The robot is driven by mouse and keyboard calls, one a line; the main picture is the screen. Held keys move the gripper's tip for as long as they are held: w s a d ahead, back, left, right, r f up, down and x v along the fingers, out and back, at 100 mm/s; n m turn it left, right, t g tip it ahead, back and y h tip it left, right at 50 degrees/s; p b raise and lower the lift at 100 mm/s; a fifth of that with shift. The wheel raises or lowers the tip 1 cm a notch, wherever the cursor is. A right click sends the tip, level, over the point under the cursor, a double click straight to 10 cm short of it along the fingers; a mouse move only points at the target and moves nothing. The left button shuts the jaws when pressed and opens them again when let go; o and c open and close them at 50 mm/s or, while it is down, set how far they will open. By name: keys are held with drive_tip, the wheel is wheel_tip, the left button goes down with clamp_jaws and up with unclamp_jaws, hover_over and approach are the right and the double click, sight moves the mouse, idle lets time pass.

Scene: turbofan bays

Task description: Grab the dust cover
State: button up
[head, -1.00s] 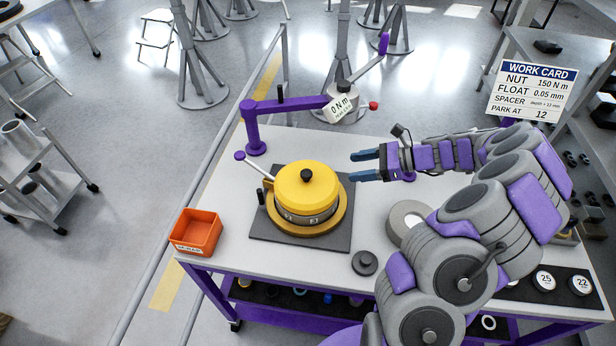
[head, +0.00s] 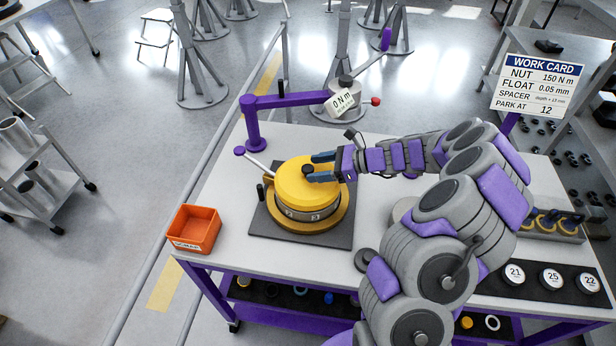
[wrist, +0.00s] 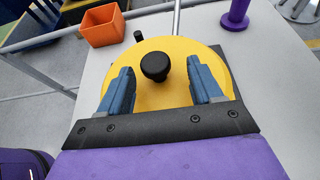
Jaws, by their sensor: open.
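The dust cover (head: 300,188) is a round yellow lid with a black knob (head: 307,169) on top. It sits on a round housing with a dark band and a yellow base (head: 327,224), on a dark square mat. My gripper (head: 321,166) is open at the cover, its blue fingers pointing left toward the knob. In the wrist view, the knob (wrist: 156,66) shows just beyond and between the two open fingertips (wrist: 160,78), apart from both. The yellow cover (wrist: 180,100) spreads below the fingers. Whether they touch its top I cannot tell.
An orange bin (head: 194,229) stands at the table's left front. A purple post with a swing arm (head: 290,101) carries a 0 N m readout behind the cover. A grey handle (head: 256,161) sticks out at the cover's left. Numbered discs (head: 552,279) lie at right.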

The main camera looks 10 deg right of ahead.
sight(311, 168)
drive_tip(key=x, duration=0.1)
drive_tip(key=b+x, duration=0.1)
drive_tip(key=x, duration=0.3)
drive_tip(key=shift+a+r+b, duration=0.15)
drive_tip(key=shift+r+b, duration=0.15)
drive_tip(key=shift+s+r, duration=0.1)
drive_tip(key=c, duration=1.2)
drive_tip(key=shift+o, duration=0.2)
